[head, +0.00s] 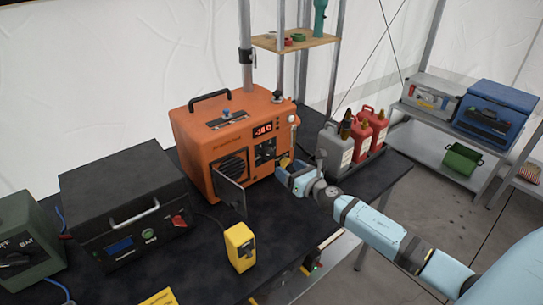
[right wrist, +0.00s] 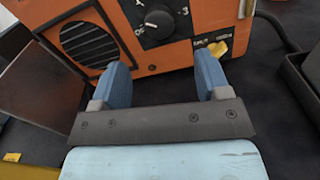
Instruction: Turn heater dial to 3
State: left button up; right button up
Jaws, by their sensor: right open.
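The orange heater (head: 228,140) stands on the dark table, with a red display on its front. Its black round dial (right wrist: 158,22) shows in the right wrist view, with a white mark and figures around it, a 3 at its right. The dial's exact setting is hard to read. My right gripper (right wrist: 163,80) is open and empty in front of the heater. Its two blue fingers are apart, below the dial and not around it. In the head view my right gripper (head: 288,172) is at the heater's lower right front. My left gripper is not in view.
A hinged metal flap (head: 230,193) sticks out at the heater's front left. A yellow box (head: 240,247) stands nearer on the table. A black unit (head: 122,200) is at left. Grey and red canisters (head: 335,150) stand right of the heater. A yellow part (right wrist: 217,48) sits below the dial's right.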

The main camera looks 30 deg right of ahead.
aim_at(270, 156)
jog(key=w, duration=0.6)
jog(key=w+a, duration=0.1)
jog(key=w, duration=0.2)
jog(key=c, duration=0.9)
